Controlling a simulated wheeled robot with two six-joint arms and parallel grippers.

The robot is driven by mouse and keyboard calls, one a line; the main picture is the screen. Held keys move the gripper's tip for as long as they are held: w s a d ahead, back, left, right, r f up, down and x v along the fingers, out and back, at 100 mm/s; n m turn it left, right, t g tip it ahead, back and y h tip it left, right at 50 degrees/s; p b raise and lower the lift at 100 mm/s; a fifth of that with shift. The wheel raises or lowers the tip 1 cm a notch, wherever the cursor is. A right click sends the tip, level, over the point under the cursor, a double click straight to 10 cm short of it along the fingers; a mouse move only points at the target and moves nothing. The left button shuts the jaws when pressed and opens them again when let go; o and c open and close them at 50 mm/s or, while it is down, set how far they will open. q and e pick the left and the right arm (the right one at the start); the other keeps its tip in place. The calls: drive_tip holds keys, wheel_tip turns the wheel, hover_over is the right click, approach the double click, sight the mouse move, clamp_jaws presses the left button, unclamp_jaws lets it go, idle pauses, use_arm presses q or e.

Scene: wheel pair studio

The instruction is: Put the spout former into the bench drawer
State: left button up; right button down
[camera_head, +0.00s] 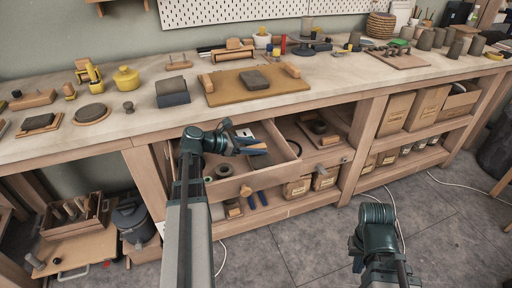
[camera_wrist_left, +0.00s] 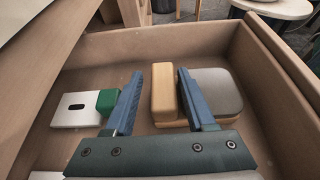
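The bench drawer (camera_head: 238,186) is pulled open, and its inside fills the left wrist view, with a wooden wall (camera_wrist_left: 165,42) across the back. My left gripper (camera_head: 250,146) reaches down into it. Its blue fingers (camera_wrist_left: 160,103) are apart, with a pale wooden block (camera_wrist_left: 164,92) between them. The block is near the right finger, with a clear gap to the left finger. A grey rounded slab (camera_wrist_left: 217,92) on a wooden base lies at the right finger. I cannot tell for certain which piece is the spout former. My right arm shows at the lower right; its fingers are not visible.
A green block (camera_wrist_left: 107,101) and a slotted metal plate (camera_wrist_left: 77,109) lie left of the fingers in the drawer. The bench top (camera_head: 135,121) above carries a wooden board (camera_head: 225,97) and a dark box (camera_head: 172,92). Open floor (camera_head: 300,240) lies in front.

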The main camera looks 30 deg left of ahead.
use_arm(q)
drive_tip(key=shift+r, duration=0.15)
drive_tip(key=shift+s+a+r+p, duration=0.15)
drive_tip(key=shift+s+r+p, duration=0.05)
drive_tip(key=shift+p, duration=0.15)
drive_tip(key=p+v, duration=0.4)
drive_tip(key=v, duration=0.6)
drive_tip(key=shift+s+a+r, duration=0.1)
drive_tip(key=shift+a+r, duration=0.05)
drive_tip(key=shift+s+a+r, duration=0.1)
drive_tip(key=shift+s+a, duration=0.15)
drive_tip(key=shift+s, duration=0.15)
